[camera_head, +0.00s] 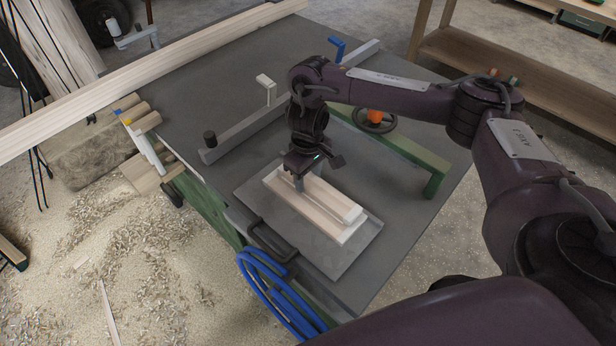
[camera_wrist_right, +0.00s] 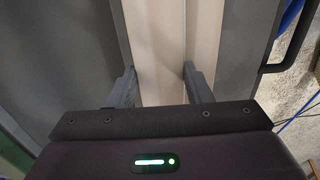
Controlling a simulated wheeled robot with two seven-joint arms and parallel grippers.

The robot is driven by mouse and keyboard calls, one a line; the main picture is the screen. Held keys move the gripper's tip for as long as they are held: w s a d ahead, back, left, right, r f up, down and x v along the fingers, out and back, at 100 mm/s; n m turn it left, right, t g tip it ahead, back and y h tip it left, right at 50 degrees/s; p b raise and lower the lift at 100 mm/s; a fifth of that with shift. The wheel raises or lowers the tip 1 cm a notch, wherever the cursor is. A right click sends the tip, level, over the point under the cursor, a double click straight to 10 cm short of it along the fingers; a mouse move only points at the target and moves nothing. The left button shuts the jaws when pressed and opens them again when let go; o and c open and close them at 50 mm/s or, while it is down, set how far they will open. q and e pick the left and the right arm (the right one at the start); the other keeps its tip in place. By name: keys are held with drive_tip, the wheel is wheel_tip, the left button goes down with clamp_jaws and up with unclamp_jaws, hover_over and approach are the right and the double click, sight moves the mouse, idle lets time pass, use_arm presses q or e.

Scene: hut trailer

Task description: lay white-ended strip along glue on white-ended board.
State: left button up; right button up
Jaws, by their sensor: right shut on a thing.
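The pale wooden strip (camera_head: 322,196) has a white near end and lies lengthwise over the pale board (camera_head: 343,240), nearly parallel to it. I cannot tell whether the strip touches the board or hovers just above it. My right gripper (camera_head: 299,184) points down and is shut on the strip towards its far end. In the wrist view the right gripper's fingers (camera_wrist_right: 159,75) stand on both sides of the strip (camera_wrist_right: 158,40), and a band of the board (camera_wrist_right: 205,40) shows to its right. No glue is visible. My left gripper is out of view.
The board rests on a grey plate (camera_head: 350,258) with a dark handle (camera_head: 268,243) on the grey bench top (camera_head: 230,80). A grey bar clamp (camera_head: 240,132) and a green clamp (camera_head: 400,145) lie beyond it. A blue hose (camera_head: 270,295) hangs at the near edge.

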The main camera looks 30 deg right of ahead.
sight(308, 180)
drive_tip(key=o, duration=1)
drive_tip(key=shift+o, duration=0.2)
wheel_tip(308, 180, up, 12)
drive_tip(key=p, duration=0.3)
drive_tip(key=shift+r+p, duration=0.15)
drive_tip(key=shift+p, duration=0.25)
drive_tip(key=shift+a, duration=0.1)
